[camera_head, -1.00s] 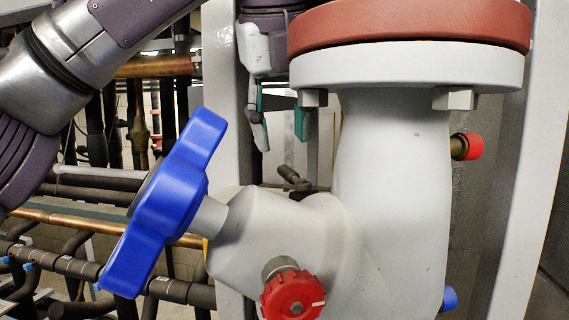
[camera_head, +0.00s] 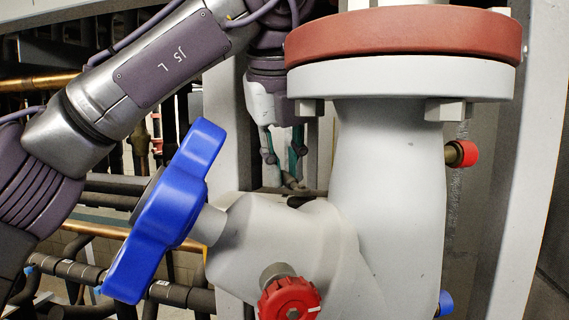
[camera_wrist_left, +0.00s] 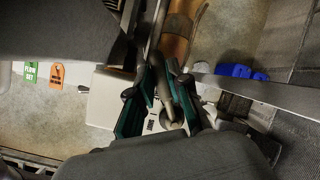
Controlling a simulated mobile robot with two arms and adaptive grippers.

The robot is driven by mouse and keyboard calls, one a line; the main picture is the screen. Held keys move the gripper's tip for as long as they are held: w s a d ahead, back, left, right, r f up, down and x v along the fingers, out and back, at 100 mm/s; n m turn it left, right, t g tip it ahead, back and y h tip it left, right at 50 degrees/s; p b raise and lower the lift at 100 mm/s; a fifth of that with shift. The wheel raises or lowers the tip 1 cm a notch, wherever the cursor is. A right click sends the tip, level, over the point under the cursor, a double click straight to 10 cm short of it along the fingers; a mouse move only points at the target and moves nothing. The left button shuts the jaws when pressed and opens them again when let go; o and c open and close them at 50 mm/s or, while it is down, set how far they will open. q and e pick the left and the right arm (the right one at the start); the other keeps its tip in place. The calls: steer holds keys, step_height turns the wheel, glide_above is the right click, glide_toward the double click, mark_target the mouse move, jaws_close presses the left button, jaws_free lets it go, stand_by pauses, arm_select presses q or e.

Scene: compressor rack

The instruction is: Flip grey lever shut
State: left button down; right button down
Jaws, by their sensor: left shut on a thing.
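My left gripper (camera_head: 284,156) points down behind the large grey pipe body, in the gap to its left. Its teal-padded fingers are closed in on the small grey lever (camera_head: 291,183), which shows just below the fingertips in the head view. In the left wrist view the grey lever (camera_wrist_left: 173,106) lies between the teal fingers of the left gripper (camera_wrist_left: 160,85), with its rounded end towards the camera. The lever's base is partly hidden by the fingers and the pipe body. My right gripper is not in view.
A blue handwheel (camera_head: 168,212) stands close in front, left of the grey pipe body (camera_head: 385,190). A red flange (camera_head: 400,40) tops the pipe. A red knob (camera_head: 289,299) sticks out low in front. Dark and copper pipes fill the left background.

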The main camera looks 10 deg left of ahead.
arm_select(q)
steer(key=shift+s+a+n+y, duration=0.2)
steer(key=shift+a+n+y, duration=0.15)
steer(key=shift+n, duration=0.45)
steer(key=c, duration=1.1)
jaws_free()
steer(key=v, duration=1.2)
steer(key=shift+w, duration=0.15)
